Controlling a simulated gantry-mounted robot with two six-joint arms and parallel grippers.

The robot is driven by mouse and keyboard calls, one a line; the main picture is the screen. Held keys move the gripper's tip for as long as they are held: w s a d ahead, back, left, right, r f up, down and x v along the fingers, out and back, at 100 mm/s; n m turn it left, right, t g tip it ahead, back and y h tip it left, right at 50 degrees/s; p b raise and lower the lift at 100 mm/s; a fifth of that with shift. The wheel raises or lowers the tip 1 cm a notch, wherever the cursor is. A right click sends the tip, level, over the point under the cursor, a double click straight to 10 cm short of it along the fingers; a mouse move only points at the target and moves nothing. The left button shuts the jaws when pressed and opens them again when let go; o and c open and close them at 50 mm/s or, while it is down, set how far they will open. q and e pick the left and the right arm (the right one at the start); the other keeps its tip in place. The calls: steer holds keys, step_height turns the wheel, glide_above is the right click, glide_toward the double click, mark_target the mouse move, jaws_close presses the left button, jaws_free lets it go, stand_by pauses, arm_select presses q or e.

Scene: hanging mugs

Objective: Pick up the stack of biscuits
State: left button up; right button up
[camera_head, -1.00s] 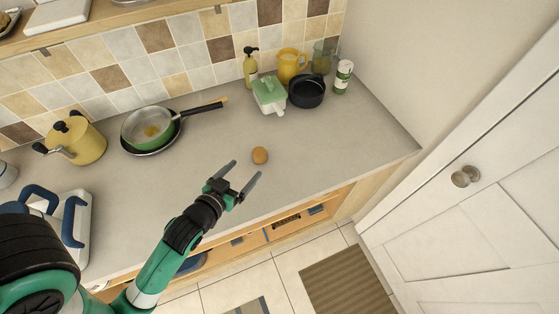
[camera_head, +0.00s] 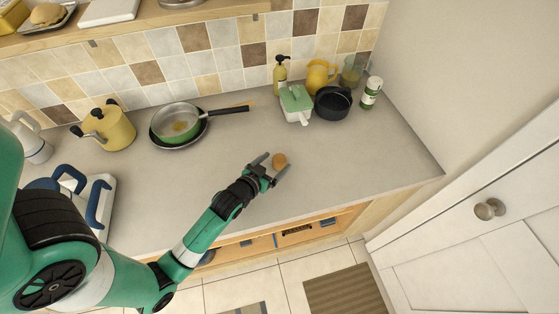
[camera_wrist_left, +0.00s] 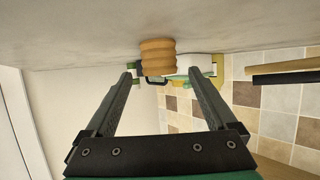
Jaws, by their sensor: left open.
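The stack of biscuits (camera_head: 279,160) is a small, round, golden-brown pile standing on the counter. In the left wrist view, which is upside down, the stack (camera_wrist_left: 157,57) shows ridged layers and sits centred between the lines of the two fingers. My left gripper (camera_head: 273,164) is open and empty, low over the counter, with its fingertips close to the stack. In the left wrist view my left gripper (camera_wrist_left: 158,76) has a finger on each side. I cannot tell whether the fingertips reach past the stack's near edge. My right gripper is not in view.
The grey counter (camera_head: 350,160) is clear around the stack. Behind stand a green-lidded dish (camera_head: 295,104), a black pot (camera_head: 332,103) and a green-and-white can (camera_head: 371,93). A pan (camera_head: 178,123) and a yellow kettle (camera_head: 109,129) stand left. A tiled wall backs the counter.

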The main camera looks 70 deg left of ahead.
arm_select(q)
steer(key=shift+x, duration=0.9)
jaws_close()
